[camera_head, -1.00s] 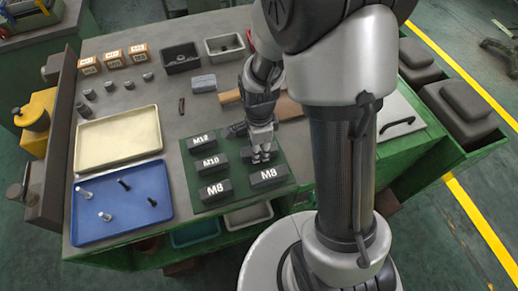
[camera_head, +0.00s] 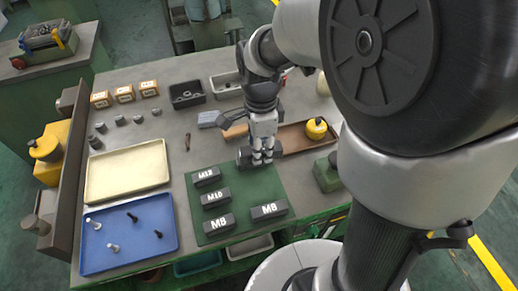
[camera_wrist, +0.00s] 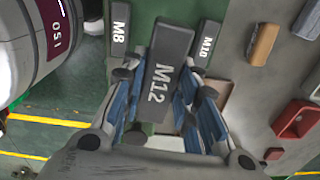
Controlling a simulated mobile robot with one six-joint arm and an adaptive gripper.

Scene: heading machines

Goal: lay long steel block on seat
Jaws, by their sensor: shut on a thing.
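A long dark steel block marked M12 (camera_wrist: 160,85) is between the fingers of my gripper (camera_wrist: 160,112) in the wrist view. The gripper is shut on it. In the head view my gripper (camera_head: 262,157) points down at the far right edge of the green mat (camera_head: 250,185), with the held block (camera_head: 244,157) partly hidden by the fingers. I cannot tell whether the block touches the mat. More dark blocks lie on the mat, including one M10 (camera_head: 215,197) and two M8 (camera_head: 218,224) (camera_head: 269,211). I cannot tell which spot is the seat.
A blue tray (camera_head: 160,247) with bolts and a cream tray (camera_head: 127,182) are on the left. Bins (camera_head: 187,101) stand at the back. A brown tray (camera_head: 295,146) and a yellow-topped object (camera_head: 316,128) are right of the gripper.

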